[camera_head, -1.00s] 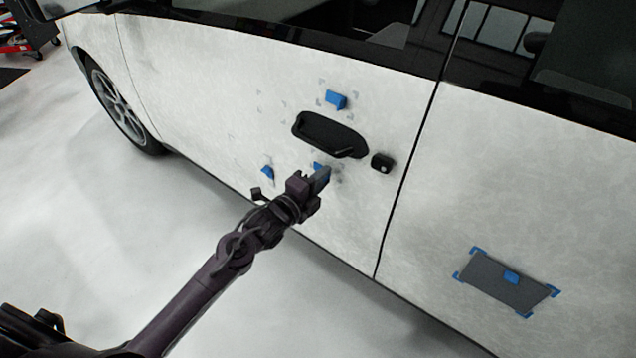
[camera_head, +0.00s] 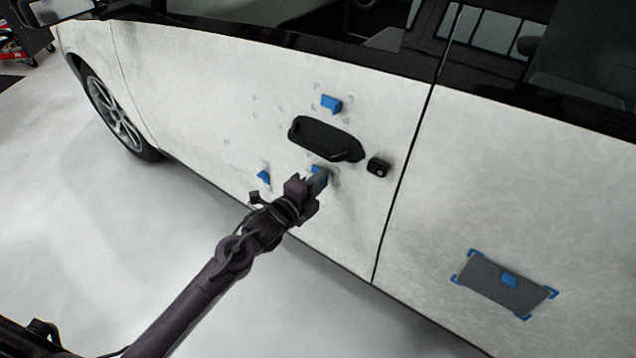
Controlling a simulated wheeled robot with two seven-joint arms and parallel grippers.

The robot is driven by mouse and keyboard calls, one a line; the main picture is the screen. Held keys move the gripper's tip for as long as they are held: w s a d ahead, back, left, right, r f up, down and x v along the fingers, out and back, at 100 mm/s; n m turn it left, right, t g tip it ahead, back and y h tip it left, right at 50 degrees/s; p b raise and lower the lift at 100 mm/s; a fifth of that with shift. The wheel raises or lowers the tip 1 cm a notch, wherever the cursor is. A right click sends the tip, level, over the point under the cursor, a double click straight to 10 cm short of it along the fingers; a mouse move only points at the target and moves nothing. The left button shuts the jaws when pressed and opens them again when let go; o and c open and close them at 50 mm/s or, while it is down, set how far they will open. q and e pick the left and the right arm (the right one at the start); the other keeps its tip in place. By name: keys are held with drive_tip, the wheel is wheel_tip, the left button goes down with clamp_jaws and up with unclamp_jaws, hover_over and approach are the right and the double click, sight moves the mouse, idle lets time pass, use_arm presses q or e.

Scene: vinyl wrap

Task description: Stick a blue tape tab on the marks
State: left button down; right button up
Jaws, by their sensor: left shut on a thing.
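My left gripper (camera_head: 318,180) is at the car door just below the black door handle (camera_head: 326,139). It is shut on a blue tape tab (camera_head: 319,171), which shows at its fingertips and is partly hidden by them; I cannot tell if the tab touches the door. A second blue tape tab (camera_head: 331,104) is on the door above the handle. A third blue tab (camera_head: 264,177) is on the door left of the gripper. Faint grey corner marks (camera_head: 283,115) show on the door left of the handle. My right gripper is not in view.
A small black lock piece (camera_head: 378,167) sits right of the handle. A dark grey card (camera_head: 497,287) with blue corners and a blue tab (camera_head: 509,280) lies on the rear panel. A red item (camera_head: 10,48) stands far left. The floor beside the car is clear.

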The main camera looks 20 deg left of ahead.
use_arm(q)
drive_tip(key=shift+w+d, duration=0.15)
drive_tip(key=shift+w, duration=0.35)
idle(1.1)
drive_tip(key=c, duration=1.2)
unclamp_jaws()
drive_tip(key=shift+o, duration=0.2)
